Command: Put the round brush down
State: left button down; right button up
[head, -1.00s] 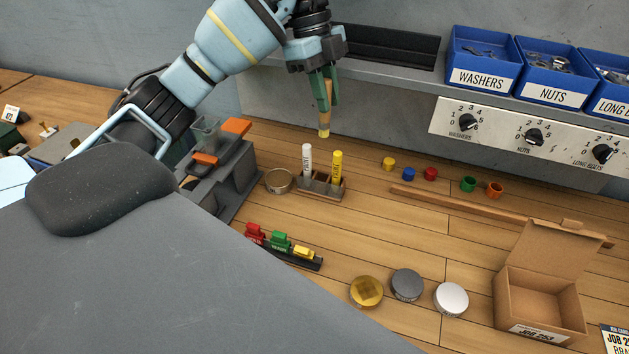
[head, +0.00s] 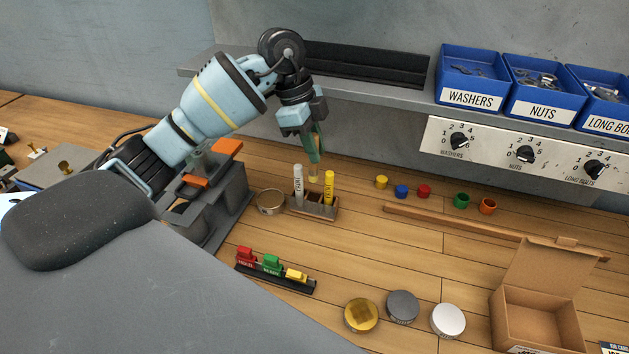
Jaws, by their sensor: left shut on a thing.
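My left gripper (head: 315,155) points down and is shut on the round brush (head: 313,172), which has a wooden handle and a pale yellowish tip at its lower end. The brush is roughly upright. Its tip is right at a small wooden rack (head: 325,212), seen between a white paint marker (head: 298,185) and a yellow paint marker (head: 329,187) standing in it. I cannot tell whether the tip is inside a slot or just above or behind the rack. Most of the handle is hidden by the green fingers. My right gripper is not in view.
A round tin (head: 270,202) sits left of the rack, beside a grey stand (head: 218,208) with orange parts. Small coloured caps (head: 423,191) and a wooden strip (head: 450,222) lie to the right. A grey shelf (head: 395,97) overhangs behind. Bench between rack and tag holder (head: 272,275) is clear.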

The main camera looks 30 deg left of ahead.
aim_at(314, 180)
pick_arm(q)
jog(key=shift+f, duration=4.6)
jog(key=shift+f, duration=0.1)
jog(key=c, duration=1.3)
grip_release()
jog(key=v, duration=1.2)
